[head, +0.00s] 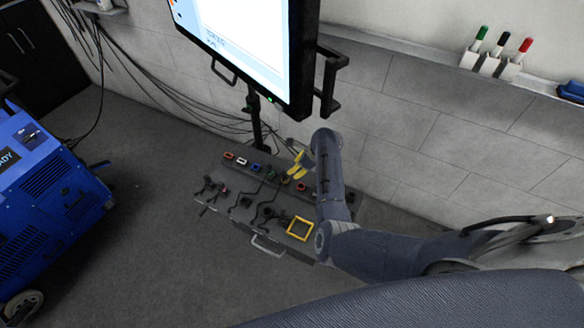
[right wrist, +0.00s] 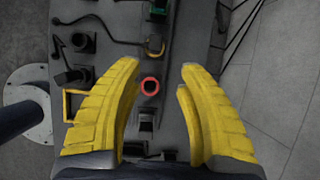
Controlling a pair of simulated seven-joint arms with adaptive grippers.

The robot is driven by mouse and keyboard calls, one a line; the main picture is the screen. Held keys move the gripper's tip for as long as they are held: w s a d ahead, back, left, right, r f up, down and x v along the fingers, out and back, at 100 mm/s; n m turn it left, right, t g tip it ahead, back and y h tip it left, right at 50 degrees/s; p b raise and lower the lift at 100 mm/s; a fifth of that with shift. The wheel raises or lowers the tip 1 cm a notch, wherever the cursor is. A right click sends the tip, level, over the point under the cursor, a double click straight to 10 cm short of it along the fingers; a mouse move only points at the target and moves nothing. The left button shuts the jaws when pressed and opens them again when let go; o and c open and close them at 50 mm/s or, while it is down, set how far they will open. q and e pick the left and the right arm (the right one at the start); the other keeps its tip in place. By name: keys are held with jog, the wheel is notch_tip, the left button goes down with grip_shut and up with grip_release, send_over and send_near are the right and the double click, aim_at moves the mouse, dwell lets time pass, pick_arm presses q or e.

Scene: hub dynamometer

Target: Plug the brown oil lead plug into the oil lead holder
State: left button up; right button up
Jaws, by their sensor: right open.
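My right gripper (head: 297,172) is over the far row of holders on the grey bench panel. In the right wrist view its yellow fingers (right wrist: 160,78) are apart with nothing held between them. A red-ringed round holder (right wrist: 150,86) shows below, between the fingertips. Just beyond it is a yellow-brown rimmed holder (right wrist: 155,46) with a dark lead running to it. I cannot tell for sure which piece is the brown oil lead plug or which is the oil lead holder. My left gripper is in neither view.
The bench panel (head: 215,213) carries several coloured holders, black leads and a yellow square frame (head: 300,229). A monitor (head: 255,45) on a stand rises behind it. A blue machine (head: 50,190) stands at left. A wall is close behind the bench.

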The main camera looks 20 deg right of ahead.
aim_at(285, 172)
jog(key=shift+a+r+x, duration=0.1)
jog(key=shift+a+x, duration=0.1)
jog(key=shift+x, duration=1.3)
jog(key=shift+a+r+x, duration=0.1)
jog(key=shift+a+x, duration=0.1)
jog(key=shift+x, duration=1.3)
jog(key=shift+a+r+x, duration=0.1)
jog(key=shift+a+x, duration=0.15)
jog(key=shift+x, duration=1.2)
jog(key=shift+o, duration=0.2)
jog(key=shift+f, duration=0.1)
grip_shut()
jog(key=shift+w, duration=0.1)
jog(key=shift+r, duration=2)
jog(key=shift+r, duration=0.1)
